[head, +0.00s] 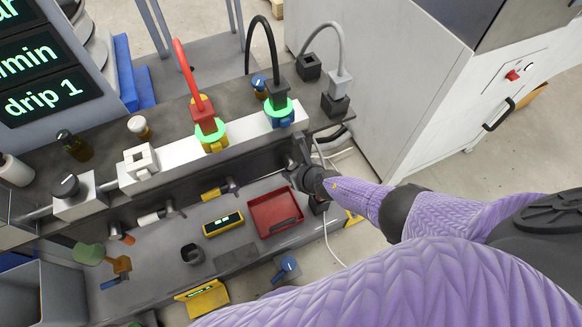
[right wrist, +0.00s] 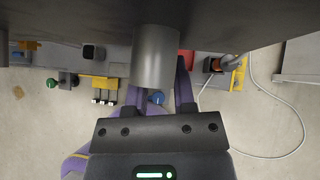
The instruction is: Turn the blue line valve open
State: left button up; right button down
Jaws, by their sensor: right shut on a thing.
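My right gripper (head: 300,168) is at the right end of the bench front, below the blue connector (head: 280,113) with the black hose. It is shut on the blue line valve, whose handle is mostly hidden behind the gripper. In the right wrist view a grey cylinder (right wrist: 155,58) stands between my fingers (right wrist: 158,92). How far the valve is turned cannot be told. The yellow valve (head: 213,193) and the white valve (head: 150,218) sit further left on the same front. My left gripper is not in view.
Below the gripper lie a red tray (head: 275,213), a yellow-framed gauge (head: 223,224) and a blue knob (head: 287,264). A red hose (head: 184,68) rises from the yellow connector (head: 212,135). A white cabinet (head: 375,85) stands right. A display (head: 40,75) reads "drip 1".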

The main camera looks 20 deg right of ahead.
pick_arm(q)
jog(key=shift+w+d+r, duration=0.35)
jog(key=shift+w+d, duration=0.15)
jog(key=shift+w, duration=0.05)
pick_arm(e)
jog(key=shift+d+h, duration=0.1)
jog(key=shift+h, duration=0.3)
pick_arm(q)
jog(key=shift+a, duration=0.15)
pick_arm(e)
jog(key=shift+c, duration=2.2)
grip_release()
pick_arm(q)
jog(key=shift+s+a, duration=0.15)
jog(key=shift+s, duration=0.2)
jog(key=shift+p, duration=0.3)
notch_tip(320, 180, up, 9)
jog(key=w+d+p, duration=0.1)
jog(key=p, duration=0.7)
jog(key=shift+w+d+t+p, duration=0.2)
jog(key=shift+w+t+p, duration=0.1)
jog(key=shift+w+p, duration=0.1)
pick_arm(e)
jog(key=v, duration=1)
